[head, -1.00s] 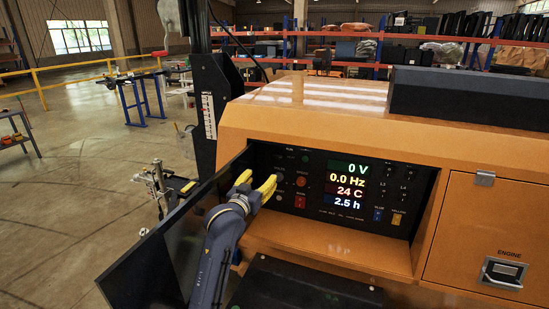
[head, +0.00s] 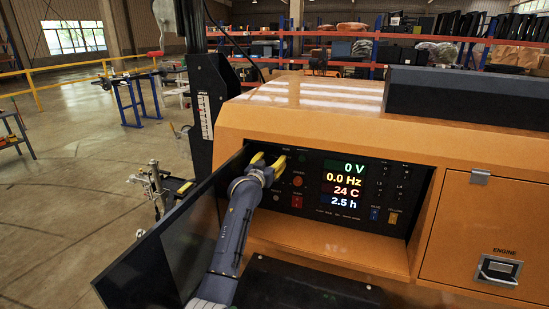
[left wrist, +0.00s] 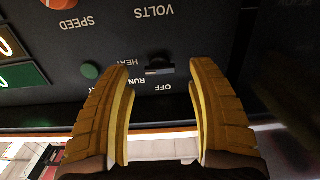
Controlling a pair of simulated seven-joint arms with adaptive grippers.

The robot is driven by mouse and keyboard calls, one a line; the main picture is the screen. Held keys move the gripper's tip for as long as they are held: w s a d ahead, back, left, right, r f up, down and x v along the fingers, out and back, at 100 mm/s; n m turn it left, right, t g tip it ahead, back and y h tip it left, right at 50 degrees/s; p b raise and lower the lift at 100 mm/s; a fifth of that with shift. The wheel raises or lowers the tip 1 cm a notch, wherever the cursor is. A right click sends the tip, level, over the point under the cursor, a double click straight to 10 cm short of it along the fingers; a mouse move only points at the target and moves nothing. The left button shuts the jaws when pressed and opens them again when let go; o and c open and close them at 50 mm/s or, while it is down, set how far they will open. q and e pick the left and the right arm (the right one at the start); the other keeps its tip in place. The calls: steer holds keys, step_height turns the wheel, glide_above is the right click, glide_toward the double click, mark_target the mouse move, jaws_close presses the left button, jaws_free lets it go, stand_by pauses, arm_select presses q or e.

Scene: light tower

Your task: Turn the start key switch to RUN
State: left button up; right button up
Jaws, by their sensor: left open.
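The start key switch (left wrist: 159,68) is a small dark knob on the black control panel. In the left wrist view, which shows the panel upside down, it lies between my fingertips, with the labels OFF, RUN and HEAT beside it. Which label it points to is hard to tell. My left gripper (head: 268,163) has yellow fingers and is open at the panel's upper left. In the left wrist view its fingers (left wrist: 160,76) stand on both sides of the switch, with a gap on each side. In the head view the fingers hide the switch. My right gripper is not in view.
A green button (left wrist: 90,71) sits beside one finger. Lit displays (head: 345,179) read 0 V, 0.0 Hz, 24 C and 2.5 h. The open dark panel door (head: 160,250) stands left of my arm. The orange housing's ledge (head: 320,246) lies below the panel.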

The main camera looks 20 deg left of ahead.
mark_target(274, 157)
arm_select(q)
steer(key=shift+w+d, duration=0.1)
steer(key=shift+w, duration=1.5)
jaws_close()
